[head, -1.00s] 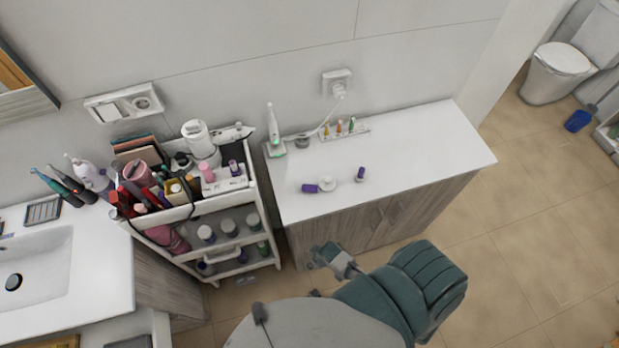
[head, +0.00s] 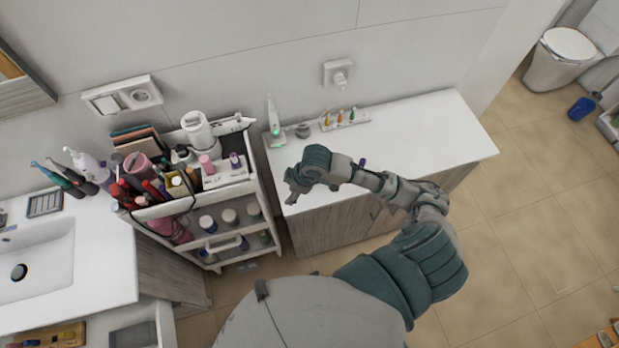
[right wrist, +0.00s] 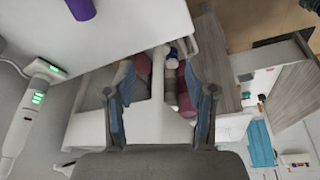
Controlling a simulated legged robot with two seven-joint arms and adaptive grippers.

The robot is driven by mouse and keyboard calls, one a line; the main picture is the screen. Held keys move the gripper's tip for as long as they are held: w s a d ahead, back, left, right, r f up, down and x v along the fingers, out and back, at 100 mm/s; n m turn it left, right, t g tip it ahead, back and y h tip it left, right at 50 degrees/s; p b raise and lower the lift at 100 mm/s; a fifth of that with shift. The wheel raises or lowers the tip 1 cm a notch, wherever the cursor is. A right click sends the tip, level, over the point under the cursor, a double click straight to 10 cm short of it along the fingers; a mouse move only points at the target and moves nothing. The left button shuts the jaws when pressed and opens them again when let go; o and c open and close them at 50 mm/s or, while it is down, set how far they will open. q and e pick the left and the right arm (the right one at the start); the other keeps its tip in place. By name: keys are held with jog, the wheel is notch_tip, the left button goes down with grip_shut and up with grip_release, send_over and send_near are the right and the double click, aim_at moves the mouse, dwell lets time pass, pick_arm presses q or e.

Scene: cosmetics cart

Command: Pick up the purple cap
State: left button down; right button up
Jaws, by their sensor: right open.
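A purple piece (head: 362,162) shows just past my right arm on the white counter in the head view. My arm covers the spot where another purple piece and a small white round item lay. A purple cylinder (right wrist: 80,8) lies on the counter at the top left of the right wrist view, cut off by the frame edge. I cannot tell which purple piece it is. My right gripper (head: 291,189) is over the counter's front left corner, open and empty. Its spread fingers (right wrist: 158,98) also show in the wrist view, apart from the cylinder. My left gripper is not in view.
A white cart (head: 262,190) full of cosmetics stands left of the counter (head: 440,135), close to my right gripper. The counter's right side is clear.

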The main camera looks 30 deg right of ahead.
jog(key=w+d+r+g+h, duration=0.2)
jog(key=w+d+r, duration=0.1)
jog(key=d+r, duration=0.75)
jog(key=f, duration=1.2)
jog(key=shift+w+a+f, duration=0.15)
jog(key=shift+w+a, duration=0.05)
jog(key=shift+w, duration=0.15)
jog(key=f, duration=0.3)
jog(key=a+f+p, duration=0.1)
jog(key=f, duration=0.1)
jog(key=shift+w, duration=0.3)
jog(key=c, duration=0.8)
